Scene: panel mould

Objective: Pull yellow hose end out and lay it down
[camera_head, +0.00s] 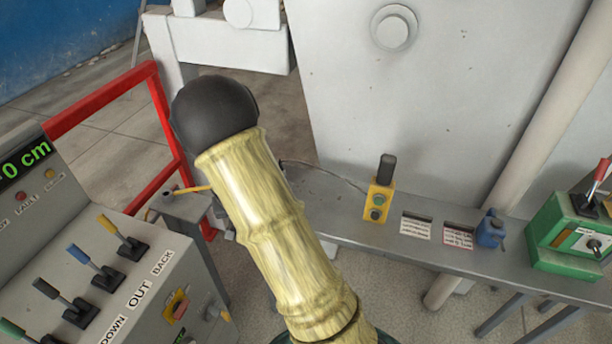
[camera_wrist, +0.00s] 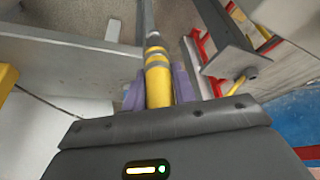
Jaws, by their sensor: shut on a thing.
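In the wrist view the yellow hose end (camera_wrist: 158,88) lies lengthwise between the purple fingers of my gripper (camera_wrist: 158,80), which are shut on it. A grey collar and a paler narrow part continue beyond the yellow body toward the top of the picture. I cannot tell whether its tip is in a socket. In the head view my own arm covers the gripper and the held end. A thin yellow piece (camera_head: 190,189) shows at a grey post left of my arm. A yellow piece also shows by a grey plate in the wrist view (camera_wrist: 237,86).
A lever console (camera_head: 110,260) stands at the left, with a red frame (camera_head: 110,92) behind it. A grey ledge (camera_head: 335,215) carries a yellow button box (camera_head: 379,200), a blue object (camera_head: 491,230) and a green box (camera_head: 565,235). A large pale panel (camera_head: 440,90) rises behind.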

